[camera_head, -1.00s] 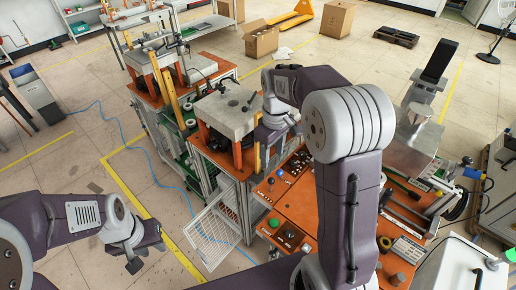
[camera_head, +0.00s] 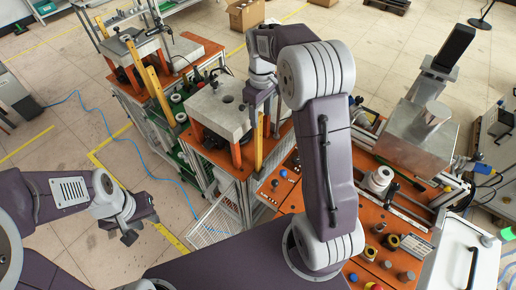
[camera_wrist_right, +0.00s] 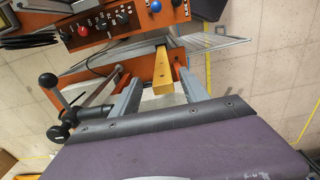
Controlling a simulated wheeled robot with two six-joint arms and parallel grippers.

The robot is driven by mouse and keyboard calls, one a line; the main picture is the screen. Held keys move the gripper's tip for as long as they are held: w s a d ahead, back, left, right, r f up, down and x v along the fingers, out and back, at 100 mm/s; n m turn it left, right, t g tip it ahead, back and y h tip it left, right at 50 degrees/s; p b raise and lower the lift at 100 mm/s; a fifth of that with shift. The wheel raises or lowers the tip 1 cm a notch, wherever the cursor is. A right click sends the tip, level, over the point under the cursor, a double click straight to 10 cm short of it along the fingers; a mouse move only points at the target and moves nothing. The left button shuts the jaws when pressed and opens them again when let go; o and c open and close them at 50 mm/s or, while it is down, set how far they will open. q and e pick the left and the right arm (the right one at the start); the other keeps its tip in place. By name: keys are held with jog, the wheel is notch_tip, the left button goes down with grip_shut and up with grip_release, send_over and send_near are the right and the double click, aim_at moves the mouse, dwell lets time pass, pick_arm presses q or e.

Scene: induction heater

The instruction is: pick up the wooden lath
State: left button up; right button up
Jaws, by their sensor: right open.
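A yellow wooden lath (camera_head: 259,142) stands upright at the right front corner of the near press. In the right wrist view its end (camera_wrist_right: 165,84) shows between the two grey fingers, with a visible space on either side. My right gripper (camera_head: 263,107) is open and empty, over the top of this lath. It also shows in the right wrist view (camera_wrist_right: 161,94). Another yellow lath (camera_head: 159,95) leans upright by the far press. My left gripper (camera_head: 141,228) is empty over the floor at the lower left, its fingers apart.
The near press has a grey metal plate (camera_head: 220,107) on orange posts, close beside my right gripper. An orange control panel with knobs (camera_wrist_right: 105,22) is close to the lath. A white mesh guard (camera_head: 212,222) hangs open below.

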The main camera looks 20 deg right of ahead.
aim_at(260, 131)
jog(key=shift+w+f, duration=0.2)
jog(key=shift+f, duration=0.45)
jog(key=shift+w+f, duration=0.15)
jog(key=shift+f, duration=0.45)
jog(key=f, duration=0.1)
jog(key=f+p, duration=0.1)
jog(key=f, duration=0.1)
jog(key=s+f+p, duration=0.1)
jog(key=shift+a+f, duration=0.25)
jog(key=shift+f, duration=0.35)
jog(key=shift+w+f, duration=0.15)
jog(key=shift+w, duration=0.1)
pick_arm(q)
jog(key=shift+w+r, duration=0.2)
jog(key=shift+r, duration=0.35)
jog(key=shift+w+r, duration=0.15)
jog(key=shift+r, duration=0.35)
pick_arm(e)
jog(key=shift+s, duration=0.15)
grip_shut()
